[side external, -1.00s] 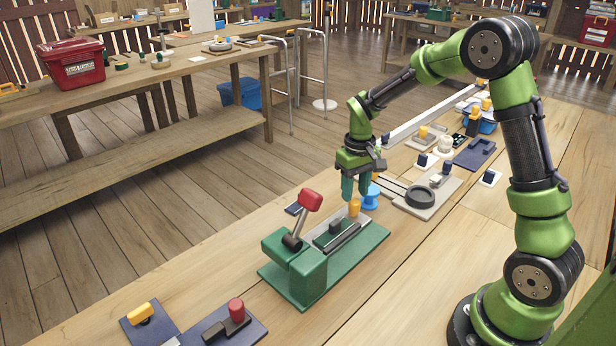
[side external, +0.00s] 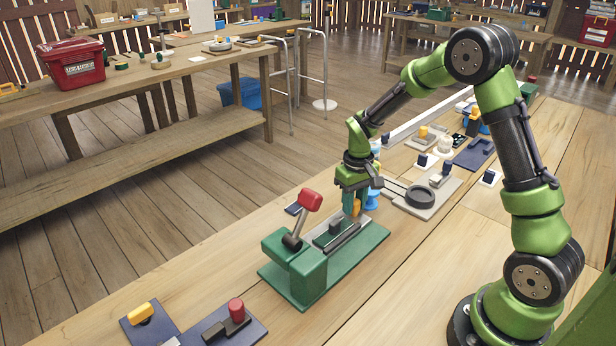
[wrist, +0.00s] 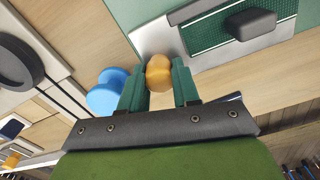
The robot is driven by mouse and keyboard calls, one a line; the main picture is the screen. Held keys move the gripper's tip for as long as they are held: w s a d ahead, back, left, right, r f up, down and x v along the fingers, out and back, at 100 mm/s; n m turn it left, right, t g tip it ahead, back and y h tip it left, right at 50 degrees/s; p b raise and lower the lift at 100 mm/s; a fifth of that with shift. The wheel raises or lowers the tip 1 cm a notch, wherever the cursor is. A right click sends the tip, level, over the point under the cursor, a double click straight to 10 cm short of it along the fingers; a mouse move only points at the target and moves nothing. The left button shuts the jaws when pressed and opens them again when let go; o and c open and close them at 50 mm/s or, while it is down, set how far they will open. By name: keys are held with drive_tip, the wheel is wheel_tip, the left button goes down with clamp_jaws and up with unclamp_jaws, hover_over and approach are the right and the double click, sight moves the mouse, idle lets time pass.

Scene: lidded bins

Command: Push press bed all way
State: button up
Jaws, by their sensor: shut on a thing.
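The press is a green frame (side external: 296,272) with a red-tipped lever (side external: 311,200) tilted up. Its grey bed (side external: 322,240) lies on the green base and carries a dark block (side external: 335,227); the bed also shows in the wrist view (wrist: 205,52), with the dark block (wrist: 252,24). An orange knob (side external: 356,207) is at the bed's far end and shows in the wrist view (wrist: 159,72). My gripper (wrist: 160,82) is shut on the knob, one teal finger on each side. In the side view my gripper (side external: 354,208) partly hides the knob.
A blue spool-like piece (side external: 371,198) stands just right of my fingers and is close to the left finger in the wrist view (wrist: 108,92). A grey board with a black ring (side external: 421,195) lies further right. Bare tabletop (side external: 385,270) lies in front of the press.

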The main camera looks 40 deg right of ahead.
sight(324, 232)
drive_tip(key=a, duration=1.1)
drive_tip(key=shift+w+r, duration=0.1)
drive_tip(key=shift+w, duration=0.05)
clamp_jaws()
drive_tip(key=o, duration=0.8)
unclamp_jaws()
drive_tip(key=shift+c, duration=0.2)
wheel_tip(324, 232, up, 17)
